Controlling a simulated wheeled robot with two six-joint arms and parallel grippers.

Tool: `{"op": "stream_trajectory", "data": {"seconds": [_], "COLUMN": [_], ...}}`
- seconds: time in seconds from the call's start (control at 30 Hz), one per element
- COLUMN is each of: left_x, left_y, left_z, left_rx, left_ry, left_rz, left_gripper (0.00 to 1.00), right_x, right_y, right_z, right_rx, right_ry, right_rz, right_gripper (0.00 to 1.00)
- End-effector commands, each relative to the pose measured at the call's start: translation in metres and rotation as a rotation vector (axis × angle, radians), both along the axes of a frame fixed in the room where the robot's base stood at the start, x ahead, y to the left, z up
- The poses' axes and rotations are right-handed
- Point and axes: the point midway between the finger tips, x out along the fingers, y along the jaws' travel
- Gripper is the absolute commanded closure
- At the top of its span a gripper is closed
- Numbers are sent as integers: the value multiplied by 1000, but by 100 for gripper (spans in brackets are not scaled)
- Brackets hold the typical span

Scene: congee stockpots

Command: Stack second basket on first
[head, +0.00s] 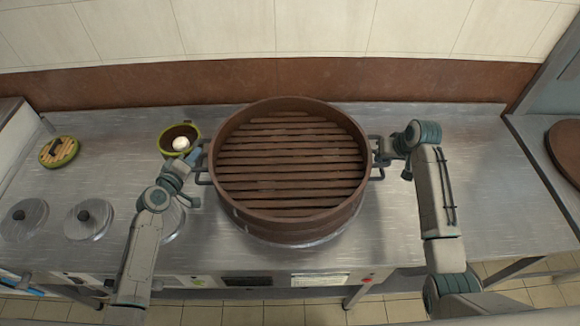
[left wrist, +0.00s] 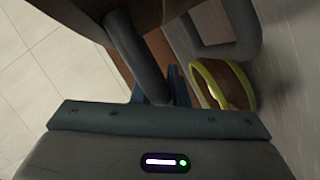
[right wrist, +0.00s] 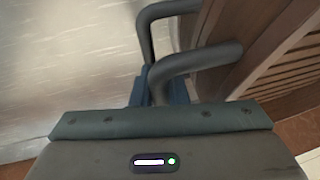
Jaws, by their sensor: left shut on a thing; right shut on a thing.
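A large round brown basket (head: 290,226) with a slatted floor is in the middle of the head view, open side up. My left gripper (head: 197,162) is shut on its left handle (left wrist: 137,55). My right gripper (head: 386,158) is shut on its right handle (right wrist: 195,60). A second handle (left wrist: 232,50) shows beside the held one in the left wrist view, and another (right wrist: 152,25) in the right wrist view. The other basket is mostly hidden in the head view. I cannot tell whether the two baskets touch.
A green-rimmed bowl (head: 167,138) with a white item stands just left of the basket. A round green-edged lid or board (head: 58,152) lies far left. Pot lids with black knobs (head: 90,221) sit in the counter (head: 460,135) at left.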

Motion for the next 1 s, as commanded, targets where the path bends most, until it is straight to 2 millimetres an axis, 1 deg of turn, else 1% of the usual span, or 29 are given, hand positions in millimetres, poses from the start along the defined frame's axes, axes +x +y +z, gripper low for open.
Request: {"op": "stream_trajectory", "data": {"seconds": [0.03, 0.13, 0.4, 0.53, 0.67, 0.9, 1.0], "left_x": [0, 0, 0, -8, -27, -74, -90], "left_y": [1, 1, 1, 3, 9, 25, 30], "left_z": [-3, -1, -1, 0, 4, 15, 19], "left_rx": [3, 2, 1, 3, 5, 7, 5], "left_ry": [-1, -1, -1, 1, 1, 2, 1], "left_rz": [2, 2, 1, 1, -1, -1, -1], "left_gripper": [85, 65, 65, 65, 65, 65, 65], "right_x": [0, 0, 0, 0, 0, 0, 0], "right_y": [-2, -2, -1, 0, 0, 0, 0], "right_z": [-3, -1, -1, -1, -1, -1, -1], "right_rx": [-5, -4, -2, -1, -1, 0, 0], "right_ry": [0, 0, 0, 0, 0, 0, 0], "right_rz": [-2, -1, -1, 0, 0, 0, 0], "right_gripper": [85, 65, 65, 65, 65, 65, 65]}}
